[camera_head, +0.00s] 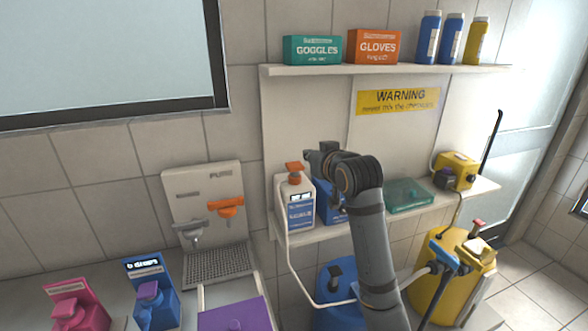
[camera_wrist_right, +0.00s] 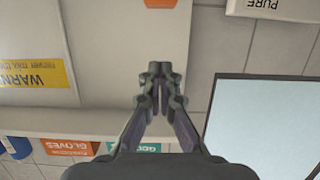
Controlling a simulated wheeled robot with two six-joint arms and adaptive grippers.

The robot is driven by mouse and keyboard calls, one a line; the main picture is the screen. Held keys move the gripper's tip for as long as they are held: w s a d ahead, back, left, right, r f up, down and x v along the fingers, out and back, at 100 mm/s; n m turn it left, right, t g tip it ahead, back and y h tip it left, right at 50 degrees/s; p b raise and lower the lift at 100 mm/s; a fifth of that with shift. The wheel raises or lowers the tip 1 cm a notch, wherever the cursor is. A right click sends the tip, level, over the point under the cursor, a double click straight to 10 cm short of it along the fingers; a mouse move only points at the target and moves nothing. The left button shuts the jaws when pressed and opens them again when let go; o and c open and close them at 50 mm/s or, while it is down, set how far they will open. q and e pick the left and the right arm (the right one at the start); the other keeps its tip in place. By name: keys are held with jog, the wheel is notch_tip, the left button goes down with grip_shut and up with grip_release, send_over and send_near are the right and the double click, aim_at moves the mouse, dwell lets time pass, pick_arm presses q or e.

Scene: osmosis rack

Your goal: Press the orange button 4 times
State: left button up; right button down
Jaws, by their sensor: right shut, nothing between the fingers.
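An orange pump-top button (camera_head: 294,168) caps a white bottle with a blue label (camera_head: 300,212) on the lower shelf. An orange piece (camera_wrist_right: 160,3), likely that button, is cut off by the top edge of the right wrist view. My right gripper (camera_head: 309,155) is shut and empty, just above and to the right of the button, apart from it as far as I can tell. Its closed fingertips (camera_wrist_right: 160,70) point towards the orange piece in the wrist view. Another orange part, a tap lever (camera_head: 229,206), is on the PURE panel. My left gripper is not in view.
A blue container (camera_head: 332,211) and a teal box (camera_head: 410,195) share the lower shelf (camera_head: 350,226). The upper shelf (camera_head: 385,69) holds glove and goggle boxes and several bottles. A white tube (camera_head: 284,245) hangs beside the white bottle. A yellow device (camera_head: 455,171) stands right.

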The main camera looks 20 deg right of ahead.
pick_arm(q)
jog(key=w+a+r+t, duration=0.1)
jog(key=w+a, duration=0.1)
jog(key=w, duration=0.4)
pick_arm(e)
jog(key=w, duration=0.2)
jog(key=p, duration=0.4)
send_over(296, 168)
notch_tip(296, 168, down, 2)
jog(key=shift+w+f, duration=0.1)
jog(key=shift+f, duration=0.1)
jog(key=f, duration=0.3)
jog(key=shift+s+d+f+p, duration=0.2)
jog(key=shift+f+p, duration=0.1)
jog(key=shift+p, duration=0.1)
jog(key=shift+f, duration=0.3)
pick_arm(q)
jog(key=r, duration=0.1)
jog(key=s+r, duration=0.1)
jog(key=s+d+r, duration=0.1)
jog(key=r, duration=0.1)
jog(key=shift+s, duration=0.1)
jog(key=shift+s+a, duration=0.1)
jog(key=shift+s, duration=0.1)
